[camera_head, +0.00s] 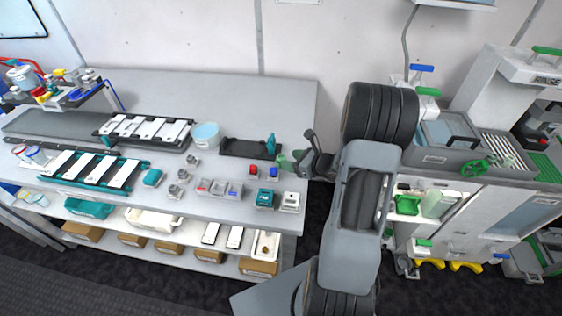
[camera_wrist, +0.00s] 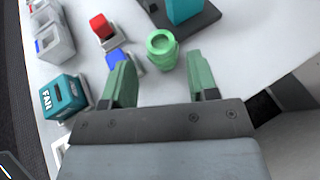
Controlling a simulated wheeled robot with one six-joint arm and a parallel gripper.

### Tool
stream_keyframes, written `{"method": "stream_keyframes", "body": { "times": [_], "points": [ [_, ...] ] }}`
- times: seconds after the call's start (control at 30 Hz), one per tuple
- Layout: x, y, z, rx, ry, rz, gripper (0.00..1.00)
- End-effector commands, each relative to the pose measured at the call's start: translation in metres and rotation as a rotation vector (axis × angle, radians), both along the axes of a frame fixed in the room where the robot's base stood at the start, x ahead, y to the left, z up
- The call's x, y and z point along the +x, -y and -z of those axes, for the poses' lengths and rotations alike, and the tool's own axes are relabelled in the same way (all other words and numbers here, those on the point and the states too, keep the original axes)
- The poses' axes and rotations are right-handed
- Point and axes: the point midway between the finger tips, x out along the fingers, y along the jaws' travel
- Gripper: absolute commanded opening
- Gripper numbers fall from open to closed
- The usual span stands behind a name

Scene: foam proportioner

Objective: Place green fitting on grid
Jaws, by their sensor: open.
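The green fitting (camera_wrist: 162,52) is a short light-green cylinder with a round hole in its top. It stands upright on the grey table, just beyond my gripper (camera_wrist: 159,80) in the wrist view. The two green fingers are apart, one to each side of the near space, with nothing between them. In the head view my gripper (camera_head: 299,163) is at the table's right end, by the fitting (camera_head: 281,160). A slatted metal grid (camera_head: 500,146) lies on top of the machine at right; I cannot tell if it is the task's grid.
Close by are a red button (camera_wrist: 100,27), a blue button (camera_wrist: 117,60), a teal box (camera_wrist: 64,97) and a dark tray (camera_head: 240,149) with a teal part. A green handwheel (camera_head: 480,164) sits on the machine's front. A gap separates table and machine.

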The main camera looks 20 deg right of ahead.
Motion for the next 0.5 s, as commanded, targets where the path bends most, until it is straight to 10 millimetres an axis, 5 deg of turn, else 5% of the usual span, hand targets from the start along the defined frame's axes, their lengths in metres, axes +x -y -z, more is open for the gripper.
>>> {"method": "stream_keyframes", "body": {
  "times": [0.5],
  "points": [
    [0.042,-0.024,0.017,0.0,-0.001,-0.001,0.54]
  ]
}}
